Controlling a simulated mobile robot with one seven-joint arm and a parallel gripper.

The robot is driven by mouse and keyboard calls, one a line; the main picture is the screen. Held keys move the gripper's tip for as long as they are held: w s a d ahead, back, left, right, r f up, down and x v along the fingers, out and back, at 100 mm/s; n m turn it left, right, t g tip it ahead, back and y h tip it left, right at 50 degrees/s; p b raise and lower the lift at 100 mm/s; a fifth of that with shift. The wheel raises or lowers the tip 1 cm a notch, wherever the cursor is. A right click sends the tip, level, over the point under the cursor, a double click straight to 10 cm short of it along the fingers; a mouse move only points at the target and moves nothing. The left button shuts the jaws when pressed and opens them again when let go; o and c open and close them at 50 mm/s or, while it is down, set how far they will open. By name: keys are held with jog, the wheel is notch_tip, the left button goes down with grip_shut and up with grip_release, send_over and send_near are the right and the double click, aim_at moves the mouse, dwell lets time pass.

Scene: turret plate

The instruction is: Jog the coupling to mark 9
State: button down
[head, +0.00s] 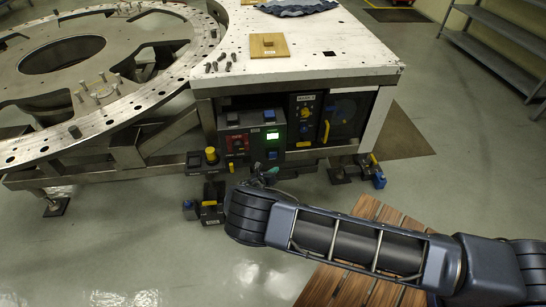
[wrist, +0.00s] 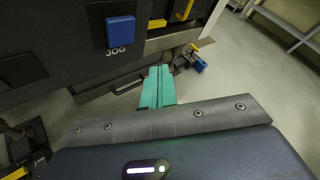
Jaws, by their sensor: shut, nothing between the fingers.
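The turret plate (head: 120,113) is a large metal ring at the left, with holes and pegs along its rim. I cannot make out which part is the coupling, nor a mark 9. A square blue button (wrist: 121,32) labelled JOG is at the upper left in the wrist view. My gripper (wrist: 158,86) has teal fingers shut together and empty, to the right of and below the JOG button, apart from it. In the head view my gripper (head: 268,177) is just below the panel.
The white tabletop (head: 320,40) holds a wooden block (head: 269,45) and a blue cloth (head: 297,6). Yellow handles (head: 325,131) stick out right of the panel. A yellow-knobbed box (head: 211,156) and blue-ended feet (head: 379,181) stand low nearby. Slatted wood (head: 365,275) lies beneath my arm.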

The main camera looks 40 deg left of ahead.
aim_at(275, 156)
jog(key=shift+w+a, duration=2.05)
jog(key=shift+w, duration=0.1)
dwell(0.6)
jog(key=shift+w+a, duration=0.2)
jog(key=shift+a, duration=0.1)
jog(key=shift+w+a, duration=0.45)
dwell(1.4)
jog(key=shift+s+d, duration=0.75)
jog(key=shift+d, duration=0.05)
jog(key=shift+s+d, duration=1.75)
jog(key=shift+s, duration=0.05)
